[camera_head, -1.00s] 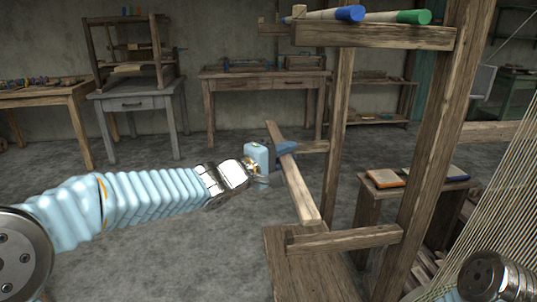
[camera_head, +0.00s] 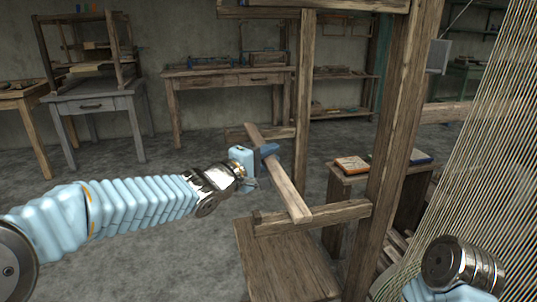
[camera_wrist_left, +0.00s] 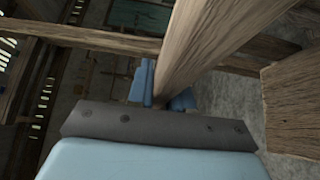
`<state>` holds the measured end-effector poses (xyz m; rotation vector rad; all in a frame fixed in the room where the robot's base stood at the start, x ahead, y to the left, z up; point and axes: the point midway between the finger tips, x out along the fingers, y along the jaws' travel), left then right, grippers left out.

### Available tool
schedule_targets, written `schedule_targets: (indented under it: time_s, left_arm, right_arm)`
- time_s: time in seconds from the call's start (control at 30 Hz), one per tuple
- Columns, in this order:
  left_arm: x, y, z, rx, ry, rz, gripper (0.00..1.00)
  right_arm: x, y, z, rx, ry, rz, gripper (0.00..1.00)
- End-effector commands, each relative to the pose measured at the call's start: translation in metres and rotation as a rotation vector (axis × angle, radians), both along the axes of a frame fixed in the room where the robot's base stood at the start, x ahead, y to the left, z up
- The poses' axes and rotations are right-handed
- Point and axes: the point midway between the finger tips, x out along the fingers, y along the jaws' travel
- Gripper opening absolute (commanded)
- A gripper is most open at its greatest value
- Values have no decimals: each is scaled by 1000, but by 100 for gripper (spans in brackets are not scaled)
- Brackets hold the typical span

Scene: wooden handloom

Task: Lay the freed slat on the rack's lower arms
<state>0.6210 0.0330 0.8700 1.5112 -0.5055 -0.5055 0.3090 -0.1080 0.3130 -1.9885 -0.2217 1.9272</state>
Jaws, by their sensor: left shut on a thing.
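The slat (camera_head: 284,185) is a long, narrow wooden bar, slanting from far left to near right in the head view. My left gripper (camera_head: 268,153) is shut on it between its middle and far end. In the left wrist view the slat (camera_wrist_left: 205,45) rises from between the blue fingers. The rack's near lower arm (camera_head: 335,213) lies under the slat's near end, and its far lower arm (camera_head: 236,134) is by the slat's far end. I cannot tell whether the slat touches either arm. My right gripper is out of view.
The rack's upright posts (camera_head: 303,95) and a thick loom post (camera_head: 398,130) stand right of the slat. An upper arm (camera_head: 350,5) crosses above. A wooden board surface (camera_head: 280,262) lies below. Loom threads (camera_head: 490,140) fill the right side. Open floor lies left.

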Motion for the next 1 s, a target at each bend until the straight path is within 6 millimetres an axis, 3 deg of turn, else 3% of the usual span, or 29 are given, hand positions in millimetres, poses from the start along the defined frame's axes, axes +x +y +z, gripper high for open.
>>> schedule_targets:
  time_s: [0.1, 0.13, 0.33, 0.67, 0.77, 1.0]
  left_arm:
    - [0, 0, 0, 0, 0, 0, 0]
    - [0, 0, 0, 0, 0, 0, 22]
    - [0, 0, 1, 0, 0, 0, 50]
    - [-3, 3, 1, -1, 1, 1, 50]
    - [-13, 11, 1, -1, 0, 2, 50]
    - [-59, 46, 3, 1, -2, 4, 50]
  right_arm:
    - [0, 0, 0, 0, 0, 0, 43]
    - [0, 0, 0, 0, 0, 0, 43]
    - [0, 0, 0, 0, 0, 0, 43]
    - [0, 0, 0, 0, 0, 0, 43]
    - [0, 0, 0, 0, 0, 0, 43]
    - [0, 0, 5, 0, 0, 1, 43]
